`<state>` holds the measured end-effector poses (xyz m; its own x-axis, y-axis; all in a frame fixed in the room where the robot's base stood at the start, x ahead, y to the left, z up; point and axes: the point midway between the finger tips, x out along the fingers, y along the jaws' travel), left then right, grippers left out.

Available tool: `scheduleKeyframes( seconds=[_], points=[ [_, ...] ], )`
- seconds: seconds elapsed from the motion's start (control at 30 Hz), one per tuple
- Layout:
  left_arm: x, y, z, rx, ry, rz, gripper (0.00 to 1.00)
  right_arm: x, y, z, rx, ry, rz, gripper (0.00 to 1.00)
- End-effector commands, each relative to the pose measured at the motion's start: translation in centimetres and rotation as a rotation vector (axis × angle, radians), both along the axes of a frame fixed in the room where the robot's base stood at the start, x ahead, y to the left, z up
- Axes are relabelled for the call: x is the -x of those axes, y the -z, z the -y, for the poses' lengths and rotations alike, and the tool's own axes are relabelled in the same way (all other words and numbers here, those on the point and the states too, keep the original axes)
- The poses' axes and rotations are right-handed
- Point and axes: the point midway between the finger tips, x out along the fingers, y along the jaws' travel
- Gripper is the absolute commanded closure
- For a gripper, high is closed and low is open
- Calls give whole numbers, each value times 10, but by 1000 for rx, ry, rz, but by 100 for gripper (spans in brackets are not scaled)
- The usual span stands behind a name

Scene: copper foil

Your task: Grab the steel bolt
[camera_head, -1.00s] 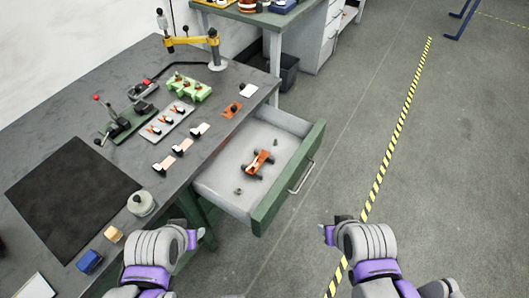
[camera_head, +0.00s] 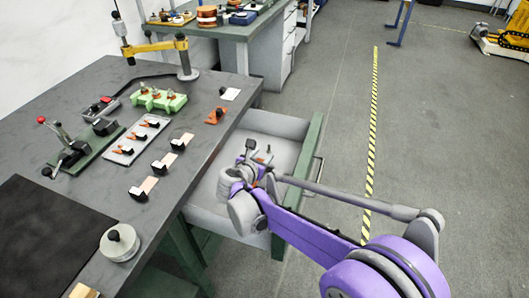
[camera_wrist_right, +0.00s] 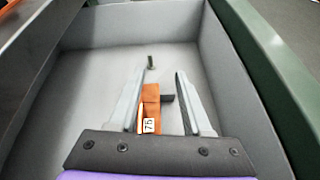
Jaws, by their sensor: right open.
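A small upright steel bolt (camera_wrist_right: 151,62) stands on the floor of the open drawer (camera_wrist_right: 221,60). In the head view it appears as a small dark upright piece (camera_head: 268,149) just beyond my right gripper (camera_head: 262,160). In the right wrist view my right gripper (camera_wrist_right: 163,72) is open, its fingers reaching into the drawer. The bolt shows just past the left fingertip, not between the fingers; I cannot tell the exact gap. My left gripper is out of view.
An orange part with a "75" tag (camera_wrist_right: 150,108) lies between and below the fingers in the wrist view. Drawer walls enclose the hand; the green drawer front (camera_head: 303,150) is to the right. The grey workbench (camera_head: 190,170) with fixtures and small parts is left.

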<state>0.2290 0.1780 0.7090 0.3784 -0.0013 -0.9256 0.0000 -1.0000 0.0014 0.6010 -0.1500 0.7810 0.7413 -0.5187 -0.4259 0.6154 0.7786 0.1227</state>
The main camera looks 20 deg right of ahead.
Motion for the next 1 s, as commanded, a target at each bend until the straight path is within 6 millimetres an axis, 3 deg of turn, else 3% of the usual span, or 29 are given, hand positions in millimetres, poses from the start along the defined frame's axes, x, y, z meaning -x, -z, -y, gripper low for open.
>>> scheduleKeyframes(
  seconds=[0.03,0.13,0.3,1.0],
  points=[
    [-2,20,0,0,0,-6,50,-10,23,-6,44,-26,-14,51],
    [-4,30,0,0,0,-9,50,-19,34,-11,104,-59,-28,51],
    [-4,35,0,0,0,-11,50,-30,41,-8,136,-72,-36,51],
    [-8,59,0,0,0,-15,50,-96,76,42,132,-70,-34,51]
  ],
)
